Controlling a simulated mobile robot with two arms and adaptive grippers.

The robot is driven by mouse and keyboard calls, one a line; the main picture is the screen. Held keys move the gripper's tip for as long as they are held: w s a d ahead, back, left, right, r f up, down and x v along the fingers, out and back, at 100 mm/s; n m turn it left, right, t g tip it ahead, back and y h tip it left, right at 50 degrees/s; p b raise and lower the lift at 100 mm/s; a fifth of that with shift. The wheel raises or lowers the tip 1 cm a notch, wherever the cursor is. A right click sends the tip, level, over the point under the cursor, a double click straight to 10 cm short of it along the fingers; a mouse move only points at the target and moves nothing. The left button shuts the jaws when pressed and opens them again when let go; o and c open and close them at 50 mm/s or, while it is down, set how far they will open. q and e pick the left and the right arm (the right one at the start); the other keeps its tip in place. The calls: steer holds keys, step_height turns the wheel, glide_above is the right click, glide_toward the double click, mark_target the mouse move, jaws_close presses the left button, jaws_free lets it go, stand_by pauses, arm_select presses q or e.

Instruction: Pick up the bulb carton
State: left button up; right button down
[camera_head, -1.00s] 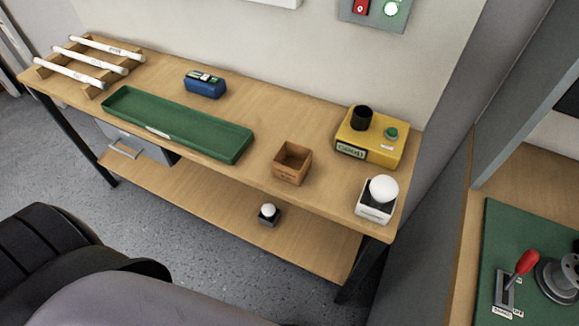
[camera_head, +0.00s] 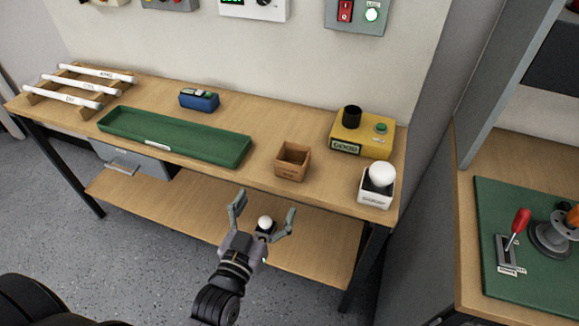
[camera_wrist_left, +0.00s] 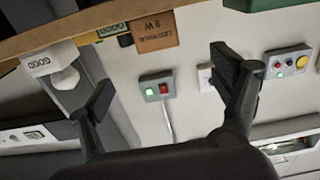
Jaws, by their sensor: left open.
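The bulb carton (camera_head: 292,161) is a small brown open-topped box standing upright near the bench's front edge. Its inside looks empty from here. In the left wrist view, which is upside down, its printed front (camera_wrist_left: 156,33) shows at the top. My left gripper (camera_head: 266,203) is open and empty, in front of the bench edge and below the carton, apart from it. Its two fingers also frame the left wrist view (camera_wrist_left: 163,82), with the carton beyond them. My right gripper is not in view.
A green tray (camera_head: 176,148) lies left of the carton. A yellow tester (camera_head: 365,146) and a white box (camera_head: 375,198) holding a white bulb (camera_head: 382,174) stand to its right. Another bulb (camera_head: 265,222) shows between my fingers, on the lower shelf (camera_head: 190,205). Bench around the carton is clear.

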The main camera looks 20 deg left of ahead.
mark_target(286, 167)
arm_select(q)
steer(key=w, duration=1.1)
steer(key=shift+w+d+p, duration=0.2)
steer(key=shift+w+p, duration=0.05)
steer(key=shift+p, duration=0.1)
steer(key=w, duration=0.5)
steer(key=shift+d, duration=0.3)
steer(key=c, duration=1.1)
